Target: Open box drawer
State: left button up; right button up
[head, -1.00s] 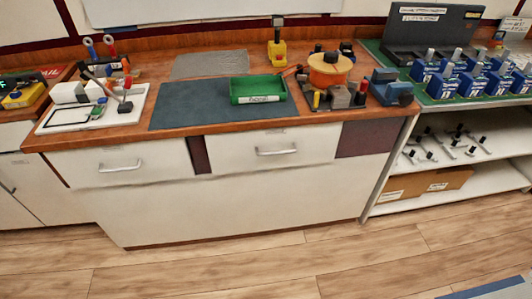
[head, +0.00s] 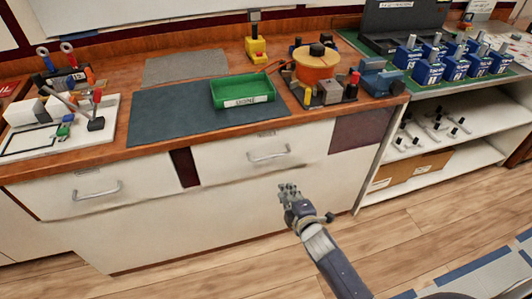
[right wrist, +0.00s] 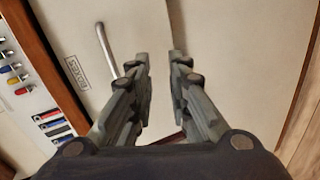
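Two white drawer fronts with metal bar handles sit under the wooden counter: a left drawer (head: 120,185) and a right drawer (head: 225,158). Both look shut. Their labels are too small to read in the head view. My right gripper (head: 289,188) is in front of the cabinet, just below and right of the right drawer's handle (head: 268,153). In the right wrist view its fingers (right wrist: 160,62) are parted with nothing between them. My left gripper is not in view.
The counter holds a green tray (head: 225,90) on a dark mat (head: 165,125), an orange spool (head: 315,66) and a white board (head: 95,140) with tools. An open shelf unit (head: 465,110) stands at the right. The wooden floor (head: 230,270) in front is clear.

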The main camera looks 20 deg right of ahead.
jog(key=n+t, duration=0.1)
jog(key=n, duration=0.1)
send_near(274, 156)
jog(key=shift+b+x, duration=0.5)
jog(key=shift+x, duration=4.8)
jog(key=shift+f, duration=0.15)
jog(key=shift+s, duration=0.1)
grip_shut()
